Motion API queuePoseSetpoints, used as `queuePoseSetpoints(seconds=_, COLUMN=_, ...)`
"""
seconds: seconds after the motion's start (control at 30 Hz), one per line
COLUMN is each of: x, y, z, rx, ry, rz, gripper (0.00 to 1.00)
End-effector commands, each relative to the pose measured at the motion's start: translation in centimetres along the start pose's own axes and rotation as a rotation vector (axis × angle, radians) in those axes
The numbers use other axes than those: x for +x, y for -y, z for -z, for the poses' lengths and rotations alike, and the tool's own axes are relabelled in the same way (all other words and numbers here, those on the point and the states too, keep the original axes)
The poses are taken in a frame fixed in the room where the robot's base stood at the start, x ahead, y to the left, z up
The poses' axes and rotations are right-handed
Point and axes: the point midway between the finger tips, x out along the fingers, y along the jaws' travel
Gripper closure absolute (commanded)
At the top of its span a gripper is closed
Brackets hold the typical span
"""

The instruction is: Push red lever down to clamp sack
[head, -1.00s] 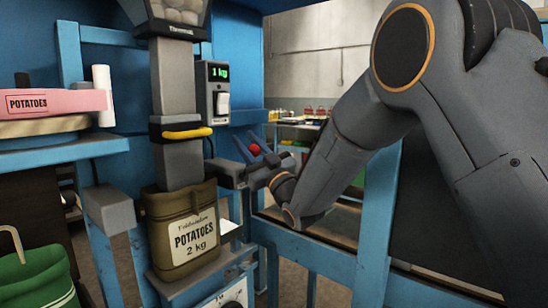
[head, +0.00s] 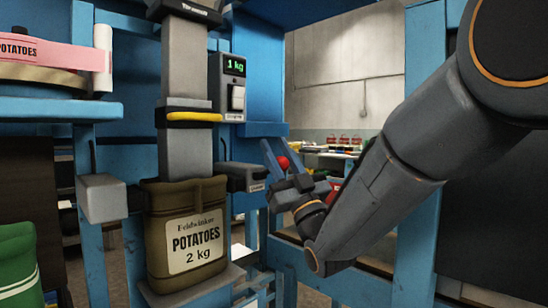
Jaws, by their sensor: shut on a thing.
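The red lever knob (head: 283,162) is a small red ball to the right of the filling spout. My gripper (head: 277,163) has its blue fingers around the knob and is shut on it. A dark clamp block (head: 242,177) with a small label sits just left of my gripper. The brown potato sack (head: 186,235), labelled 2 kg, stands upright under the grey spout (head: 185,150), its open top around the spout's lower end. A grey block (head: 102,198) is at the sack's left. The lever's shaft is mostly hidden.
A yellow handle (head: 193,116) crosses the spout. A display box (head: 233,85) reads 1 kg. A green sack (head: 18,265) is at lower left. Blue frame posts stand around my arm.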

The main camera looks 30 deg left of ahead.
Motion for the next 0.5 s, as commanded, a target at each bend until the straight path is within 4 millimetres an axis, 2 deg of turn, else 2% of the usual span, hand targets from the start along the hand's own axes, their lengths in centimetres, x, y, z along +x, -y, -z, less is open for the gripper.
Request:
queuePoseSetpoints(seconds=0.03, x=-0.4, y=-0.9, z=0.3, rx=-0.008, ry=-0.007, rz=-0.014, gripper=1.00)
queuePoseSetpoints(seconds=0.5, x=-1.4, y=-1.6, z=1.2, rx=-0.006, ry=-0.013, rz=-0.018, gripper=1.00)
